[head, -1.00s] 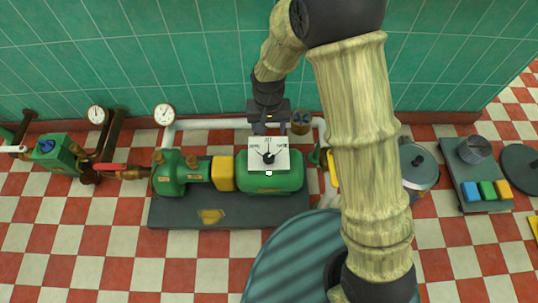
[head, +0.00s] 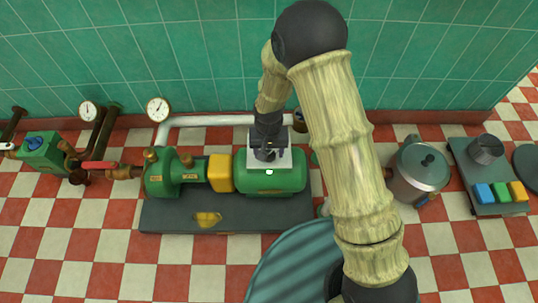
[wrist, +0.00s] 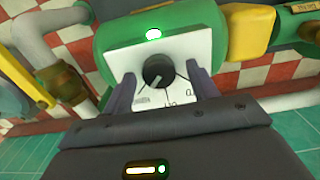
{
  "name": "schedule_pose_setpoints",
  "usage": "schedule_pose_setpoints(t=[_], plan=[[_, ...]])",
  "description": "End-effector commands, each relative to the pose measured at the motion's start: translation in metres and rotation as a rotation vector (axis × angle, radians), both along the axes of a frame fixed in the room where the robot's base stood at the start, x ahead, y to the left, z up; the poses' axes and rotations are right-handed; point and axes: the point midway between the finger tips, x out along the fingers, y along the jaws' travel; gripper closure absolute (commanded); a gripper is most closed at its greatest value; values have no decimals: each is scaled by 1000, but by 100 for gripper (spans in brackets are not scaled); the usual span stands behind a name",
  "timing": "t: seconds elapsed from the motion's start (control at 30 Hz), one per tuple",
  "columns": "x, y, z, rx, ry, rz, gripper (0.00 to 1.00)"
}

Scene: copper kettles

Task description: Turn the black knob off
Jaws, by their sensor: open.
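The black knob (wrist: 157,70) sits on a white plate (wrist: 142,97) with dark dial marks, on the green motor housing (wrist: 105,43). A pale line on the knob points to the lower left in the wrist view. A small white-green light (wrist: 153,34) glows beside the plate. My gripper (wrist: 160,74) is open, with one finger on each side of the knob and visible gaps to it. In the head view my gripper (head: 266,152) is over the white plate (head: 284,161) and largely hides the knob.
The green pump (head: 170,175) and yellow coupling (head: 221,173) stand left of the motor on a dark base (head: 255,212). A white pipe (head: 215,121) and gauge (head: 158,109) are behind. A metal pot (head: 418,170) and button box (head: 480,180) stand right.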

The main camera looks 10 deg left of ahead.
Motion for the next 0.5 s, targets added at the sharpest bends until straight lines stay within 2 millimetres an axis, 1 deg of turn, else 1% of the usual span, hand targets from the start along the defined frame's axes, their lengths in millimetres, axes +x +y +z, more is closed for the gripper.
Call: schedule_pose_setpoints(t=[0.03, 0.07, 0.33, 0.37, 0.4, 0.47, 0.5], plan=[[0, -1, -5, 0, 0, -2, 41], [1, -1, -6, 0, 0, -2, 41], [1, -1, -6, 0, 0, -4, 41], [1, -1, -6, 0, 0, -4, 43], [1, -1, -6, 0, 0, -3, 51], [1, -1, -6, 0, 0, -3, 63], [1, -1, -6, 0, 0, -3, 71]])
